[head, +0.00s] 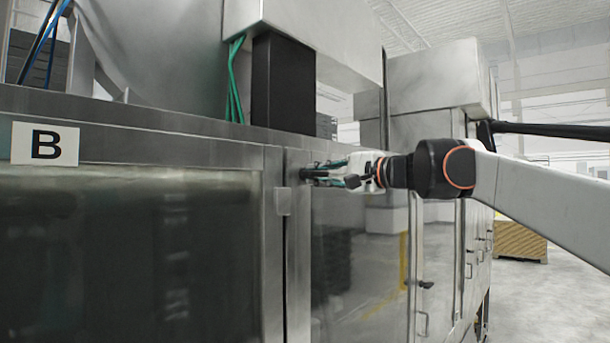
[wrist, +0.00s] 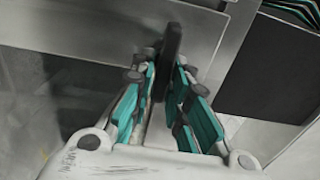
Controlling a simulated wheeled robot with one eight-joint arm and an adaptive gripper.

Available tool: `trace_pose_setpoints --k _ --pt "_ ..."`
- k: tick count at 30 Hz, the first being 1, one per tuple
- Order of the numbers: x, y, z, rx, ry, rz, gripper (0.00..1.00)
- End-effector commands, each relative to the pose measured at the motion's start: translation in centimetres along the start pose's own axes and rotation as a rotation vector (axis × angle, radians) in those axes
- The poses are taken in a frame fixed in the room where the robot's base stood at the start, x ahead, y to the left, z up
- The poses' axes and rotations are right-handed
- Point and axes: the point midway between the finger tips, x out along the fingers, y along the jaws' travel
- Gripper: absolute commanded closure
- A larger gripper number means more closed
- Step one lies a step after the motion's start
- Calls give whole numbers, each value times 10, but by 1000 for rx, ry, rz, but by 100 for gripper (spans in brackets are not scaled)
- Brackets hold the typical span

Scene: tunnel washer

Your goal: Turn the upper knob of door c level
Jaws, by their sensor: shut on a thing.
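A dark knob (wrist: 173,45) shows in the wrist view as a narrow bar standing between the two teal-padded fingers of my gripper (wrist: 166,82). My gripper is shut on this knob. In the head view my gripper (head: 318,173) reaches in from the right to the upper left edge of the shiny door (head: 360,250), just right of the panel marked B. The knob's tip is small there and mostly hidden by the fingers, so its exact angle is hard to tell. No letter C shows on this door.
The B label (head: 45,144) is on the steel frame at the left. Another dark handle (head: 426,284) sits lower on the machine to the right. Green hoses (head: 235,80) and a black column (head: 283,85) stand above. Open floor lies at the right, with a yellowish stack (head: 521,241).

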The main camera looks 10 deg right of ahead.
Motion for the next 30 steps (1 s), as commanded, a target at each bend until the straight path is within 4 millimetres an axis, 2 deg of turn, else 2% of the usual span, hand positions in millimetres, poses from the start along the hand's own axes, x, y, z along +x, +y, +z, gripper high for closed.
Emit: trace_pose_setpoints --k 12,13,15,25,30 --pt "0 0 0 6 0 0 100" --pt "0 0 0 6 0 0 80" --pt "0 0 0 6 0 0 70" --pt "0 -1 0 5 0 0 70" --pt "0 -17 0 5 0 0 70"
